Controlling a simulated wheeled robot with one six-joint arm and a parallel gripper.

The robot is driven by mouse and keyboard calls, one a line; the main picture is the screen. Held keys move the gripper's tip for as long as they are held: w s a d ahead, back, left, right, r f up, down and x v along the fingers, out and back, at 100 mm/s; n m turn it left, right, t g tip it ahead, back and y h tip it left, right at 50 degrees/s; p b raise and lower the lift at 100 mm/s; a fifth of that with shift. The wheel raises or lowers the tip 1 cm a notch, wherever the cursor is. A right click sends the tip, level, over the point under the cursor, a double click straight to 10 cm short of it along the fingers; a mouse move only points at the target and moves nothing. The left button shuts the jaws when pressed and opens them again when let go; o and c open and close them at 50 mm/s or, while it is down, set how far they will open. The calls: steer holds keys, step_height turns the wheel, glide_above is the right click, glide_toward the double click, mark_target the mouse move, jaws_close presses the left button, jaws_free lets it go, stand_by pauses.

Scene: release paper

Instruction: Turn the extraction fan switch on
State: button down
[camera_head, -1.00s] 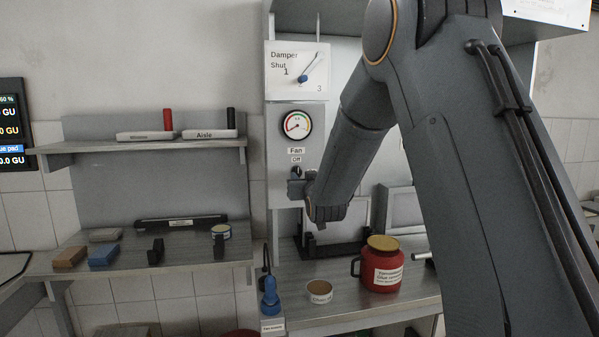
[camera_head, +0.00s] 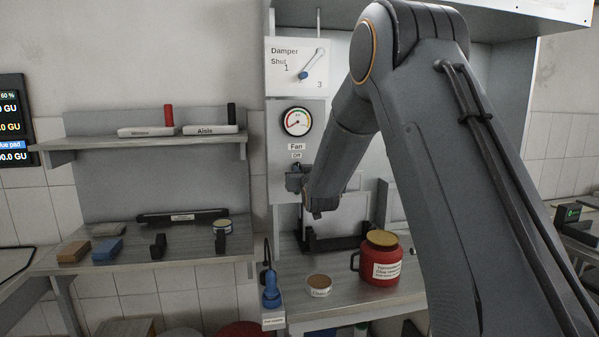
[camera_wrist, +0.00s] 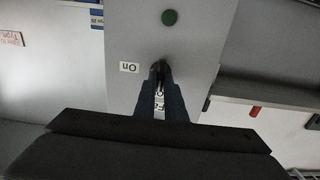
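The extraction fan panel (camera_head: 283,165) carries a "Fan" label and an "Off" label under a round gauge. In the wrist view, which is upside down, an "On" label (camera_wrist: 129,67) sits to one side of the fan switch (camera_wrist: 158,72). The switch is a dark knob, mostly hidden between my fingers. My gripper (camera_head: 296,180) is at the panel just under the "Off" label. In the wrist view its two fingers (camera_wrist: 160,88) straddle the knob with a narrow gap. I cannot tell whether they press on it or which way the knob points.
A damper plate (camera_head: 297,67) is above the gauge (camera_head: 296,121). A red jar (camera_head: 379,262), a small cup (camera_head: 319,285) and a blue tool (camera_head: 271,290) stand on the bench below. Shelves with small blocks are on the left. A green round part (camera_wrist: 170,17) is near the switch.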

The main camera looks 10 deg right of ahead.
steer(key=shift+f+m+b, duration=0.1)
steer(key=shift+m+b, duration=0.3)
steer(key=shift+b, duration=0.15)
steer(key=m+b, duration=0.4)
steer(key=m, duration=0.1)
steer(key=m+b, duration=0.5)
steer(key=m, duration=0.1)
steer(key=m+b, duration=0.5)
steer(key=m, duration=0.1)
steer(key=shift+d+f, duration=0.15)
steer(key=shift+d, duration=0.1)
steer(key=c, duration=1.8)
jaws_free()
steer(key=shift+s, duration=0.1)
